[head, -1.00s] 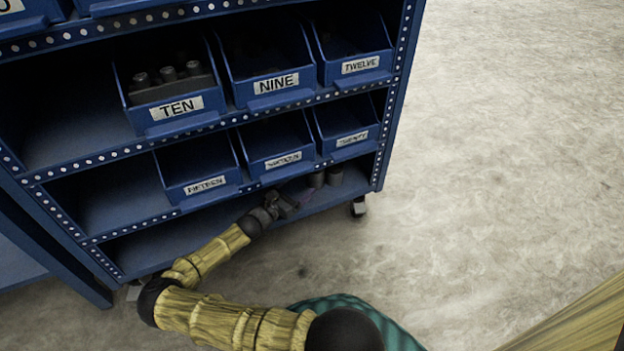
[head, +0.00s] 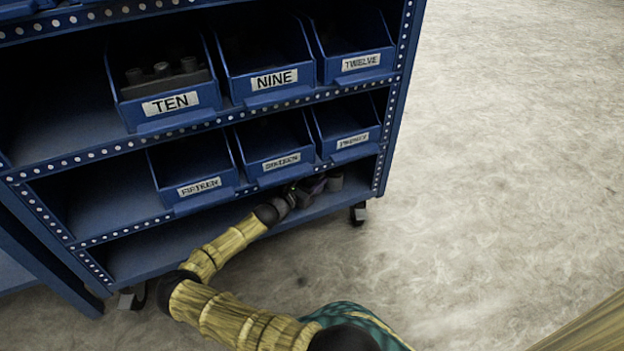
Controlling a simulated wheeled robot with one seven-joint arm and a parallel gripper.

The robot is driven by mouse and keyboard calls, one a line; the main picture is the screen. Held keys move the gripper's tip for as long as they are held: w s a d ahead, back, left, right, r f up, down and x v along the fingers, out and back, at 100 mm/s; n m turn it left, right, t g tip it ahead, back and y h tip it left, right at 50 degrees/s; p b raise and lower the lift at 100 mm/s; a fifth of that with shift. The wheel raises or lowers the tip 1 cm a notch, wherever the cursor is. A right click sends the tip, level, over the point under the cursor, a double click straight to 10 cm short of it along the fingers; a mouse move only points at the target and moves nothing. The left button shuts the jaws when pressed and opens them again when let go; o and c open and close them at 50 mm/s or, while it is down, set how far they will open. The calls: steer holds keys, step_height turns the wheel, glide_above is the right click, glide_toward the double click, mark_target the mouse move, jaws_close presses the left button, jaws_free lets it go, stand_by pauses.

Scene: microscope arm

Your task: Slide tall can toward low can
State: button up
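My gripper (head: 303,192) reaches onto the bottom shelf (head: 190,246) of the blue rack, near its right end. It is small and dark here, and I cannot tell whether it is open or shut. A grey can (head: 335,182) stands on the shelf just right of the gripper. A purplish, dark shape (head: 314,184) lies between the gripper and this can; I cannot tell whether it is a second can or part of the gripper. Which can is tall and which is low cannot be told. Contact cannot be made out.
Blue bins hang close above the bottom shelf, including bin fifteen (head: 196,170). Bin ten (head: 165,85) holds dark cylindrical parts. The rack's right post (head: 384,165) bounds the shelf, and a caster (head: 357,213) sits below. The shelf's left part and the floor at right are clear.

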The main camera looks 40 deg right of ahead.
steer(key=c, duration=0.5)
steer(key=shift+s+a+r+p, duration=0.1)
steer(key=shift+s+a+p, duration=0.2)
steer(key=shift+a+p, duration=0.15)
steer(key=shift+s+a+p, duration=0.2)
steer(key=shift+s+p, duration=0.1)
steer(key=shift+s, duration=0.1)
steer(key=o, duration=1.1)
steer(key=shift+w, duration=0.1)
steer(key=shift+o, duration=0.2)
